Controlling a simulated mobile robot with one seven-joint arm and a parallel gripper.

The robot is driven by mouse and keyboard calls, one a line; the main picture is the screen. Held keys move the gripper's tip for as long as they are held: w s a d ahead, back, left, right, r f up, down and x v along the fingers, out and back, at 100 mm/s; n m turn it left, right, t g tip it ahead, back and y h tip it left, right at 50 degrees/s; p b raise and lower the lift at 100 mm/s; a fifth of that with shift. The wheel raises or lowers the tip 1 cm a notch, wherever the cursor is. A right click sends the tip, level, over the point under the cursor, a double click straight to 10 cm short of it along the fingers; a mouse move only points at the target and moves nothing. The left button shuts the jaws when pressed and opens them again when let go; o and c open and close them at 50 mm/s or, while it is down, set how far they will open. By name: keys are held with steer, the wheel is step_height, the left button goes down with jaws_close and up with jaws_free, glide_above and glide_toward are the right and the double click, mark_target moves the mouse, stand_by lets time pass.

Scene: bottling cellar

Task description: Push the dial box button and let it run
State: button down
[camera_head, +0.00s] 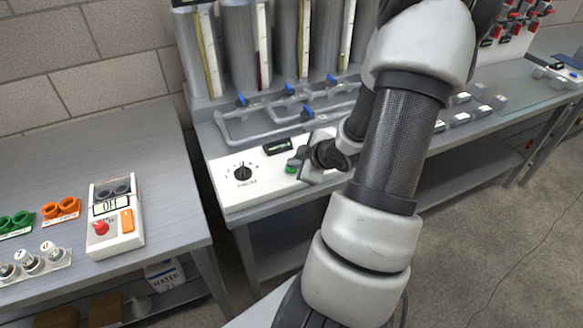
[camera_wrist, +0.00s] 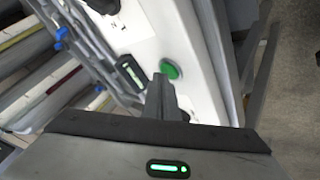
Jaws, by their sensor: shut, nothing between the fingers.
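The dial box (camera_head: 228,194) is a long white panel on the front of the middle bench. It has a black dial (camera_head: 242,173), a small dark display (camera_head: 278,146) and a green button (camera_head: 291,169). My gripper (camera_head: 303,165) is shut and empty, close beside the button on its right. In the wrist view the green button (camera_wrist: 171,69) shows just past the tip of my closed fingers (camera_wrist: 161,84). The button looks uncovered there, and I cannot tell whether the fingers touch it. The display (camera_wrist: 131,73) shows a pale lit mark, too small to read.
Grey pipes with blue valve handles (camera_head: 308,111) and tall cylinders (camera_head: 244,45) stand behind the panel. On the left bench is another white box (camera_head: 117,238) with a red knob and an orange switch. Grey blocks (camera_head: 461,119) sit farther right.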

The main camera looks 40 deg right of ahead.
mark_target(294, 171)
stand_by(0.3)
steer(key=shift+r+p, duration=0.9)
steer(key=shift+p, duration=0.05)
step_height(294, 171, up, 5)
steer(key=p, duration=0.4)
steer(key=shift+p, duration=0.4)
